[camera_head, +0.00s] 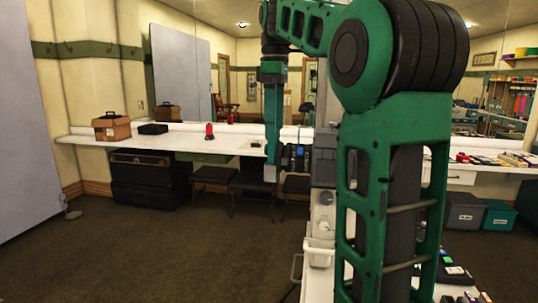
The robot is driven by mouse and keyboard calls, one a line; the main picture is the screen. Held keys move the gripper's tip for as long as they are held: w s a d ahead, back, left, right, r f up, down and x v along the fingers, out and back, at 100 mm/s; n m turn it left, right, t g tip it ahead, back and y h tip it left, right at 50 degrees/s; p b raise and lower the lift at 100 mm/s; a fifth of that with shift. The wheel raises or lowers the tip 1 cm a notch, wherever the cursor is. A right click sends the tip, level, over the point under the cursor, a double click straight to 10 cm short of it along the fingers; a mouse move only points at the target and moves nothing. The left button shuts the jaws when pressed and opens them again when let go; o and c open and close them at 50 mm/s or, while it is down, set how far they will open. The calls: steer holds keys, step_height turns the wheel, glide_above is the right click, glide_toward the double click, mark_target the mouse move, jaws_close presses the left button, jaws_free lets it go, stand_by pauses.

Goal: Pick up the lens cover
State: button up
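I cannot pick out the lens cover for certain anywhere in this view. My green arm rises in the right foreground, reaches left at the top, and comes down near the middle. My gripper (300,158) seems to be the dark part at the right of the wrist, pointing right toward a grey upright unit (324,165). Its fingers are too small and dark to show whether they are open or shut, or whether anything is between them.
A long white counter (225,143) under mirrors carries a brown box (111,131), a flat black case (153,128) and a red item (209,133). Several dark stools stand below. A white surface (317,283) with small items lies near my arm. Grey (463,212) and teal bins (499,215) stand right.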

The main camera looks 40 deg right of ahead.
mark_target(271, 152)
steer(key=shift+s+a+f, duration=0.1)
steer(key=shift+a+f, duration=0.05)
steer(key=shift+f, duration=2.1)
steer(key=c, duration=1.1)
steer(key=shift+c, duration=0.2)
steer(key=shift+r, duration=0.1)
